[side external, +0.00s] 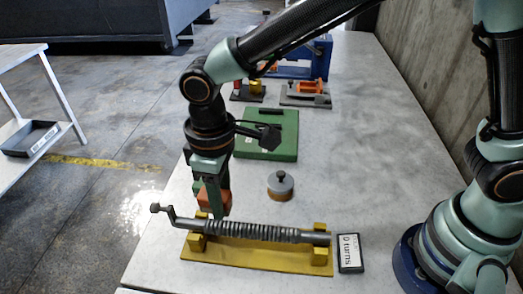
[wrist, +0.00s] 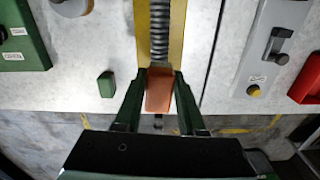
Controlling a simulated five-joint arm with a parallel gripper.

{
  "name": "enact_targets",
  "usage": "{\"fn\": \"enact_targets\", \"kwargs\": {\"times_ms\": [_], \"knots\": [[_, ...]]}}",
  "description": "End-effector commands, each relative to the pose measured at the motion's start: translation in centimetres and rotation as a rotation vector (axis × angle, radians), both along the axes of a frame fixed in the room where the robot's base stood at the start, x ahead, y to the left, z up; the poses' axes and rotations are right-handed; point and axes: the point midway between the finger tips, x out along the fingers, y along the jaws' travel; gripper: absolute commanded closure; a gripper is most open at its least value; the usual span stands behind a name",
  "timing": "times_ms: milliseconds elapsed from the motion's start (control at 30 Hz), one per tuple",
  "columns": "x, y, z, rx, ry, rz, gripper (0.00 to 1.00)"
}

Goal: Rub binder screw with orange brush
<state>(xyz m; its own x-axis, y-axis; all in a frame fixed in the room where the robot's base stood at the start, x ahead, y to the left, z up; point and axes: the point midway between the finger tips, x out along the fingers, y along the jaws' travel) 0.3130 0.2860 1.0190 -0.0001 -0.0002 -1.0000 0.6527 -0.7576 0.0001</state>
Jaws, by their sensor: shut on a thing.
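The binder screw (side external: 260,231) is a grey threaded rod lying across a yellow base (side external: 235,256) between yellow end blocks, with a crank (side external: 160,209) at its left end. In the wrist view the screw (wrist: 160,30) runs up from the gripper along the yellow base (wrist: 176,35). My gripper (side external: 215,208) points down near the screw's left part. It is shut on the orange brush (side external: 212,197), which also shows between the fingers in the wrist view (wrist: 159,92). I cannot tell whether the brush touches the screw.
A small black display (side external: 350,253) reading "0 turns" stands at the screw's right end. A grey knob-topped disc (side external: 281,187) and a green block (side external: 270,146) lie behind. Fixtures (side external: 305,92) stand at the far end. The table's right middle is clear.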

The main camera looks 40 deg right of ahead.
Motion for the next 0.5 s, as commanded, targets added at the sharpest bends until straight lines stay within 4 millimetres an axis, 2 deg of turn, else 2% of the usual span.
{"fn": "enact_targets", "kwargs": {"times_ms": [300,500], "knots": [[0.0,0.0,2.9,0.001,-0.002,0.0,1.0],[0.0,0.0,3.5,0.001,-0.001,0.0,1.0]]}}
